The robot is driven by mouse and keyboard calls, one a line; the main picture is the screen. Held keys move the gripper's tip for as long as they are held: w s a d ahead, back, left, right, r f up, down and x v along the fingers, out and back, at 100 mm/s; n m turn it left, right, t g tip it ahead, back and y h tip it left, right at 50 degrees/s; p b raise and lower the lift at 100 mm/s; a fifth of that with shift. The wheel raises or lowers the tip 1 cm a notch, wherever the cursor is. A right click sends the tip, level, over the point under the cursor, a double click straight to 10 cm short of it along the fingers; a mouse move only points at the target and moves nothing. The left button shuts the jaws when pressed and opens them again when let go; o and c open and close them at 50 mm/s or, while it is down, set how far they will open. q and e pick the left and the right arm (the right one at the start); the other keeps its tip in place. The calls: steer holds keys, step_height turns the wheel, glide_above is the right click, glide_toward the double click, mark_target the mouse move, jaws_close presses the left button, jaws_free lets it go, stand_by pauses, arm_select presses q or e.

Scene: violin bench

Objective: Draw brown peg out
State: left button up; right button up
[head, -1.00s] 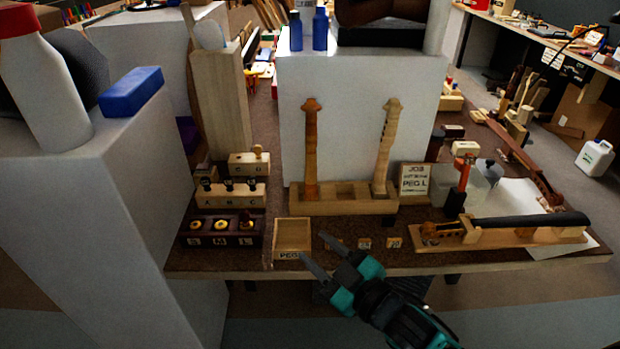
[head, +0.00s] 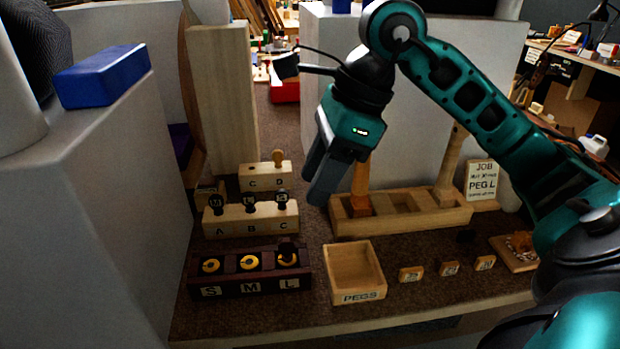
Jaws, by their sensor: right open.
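My right gripper (head: 318,192) is open and points downward, to the right of these blocks and clear of the brown peg. Its fingers overlap each other in the picture, and nothing shows between them. My left gripper is out of view.
A dark tray marked S, M, L (head: 230,291) and an open box marked PEGS (head: 358,297) stand at the front. A blue block (head: 103,75) sits on the white stand at left.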

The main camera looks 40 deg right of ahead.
mark_target(287, 240)
steer(key=b+x, duration=0.2)
steer(key=x, duration=0.9)
steer(key=shift+f+b, duration=0.1)
steer(key=shift+b, duration=0.25)
steer(key=shift+w+a+f, duration=0.15)
steer(key=shift+a+f, duration=0.15)
steer(key=shift+f, duration=0.3)
jaws_close()
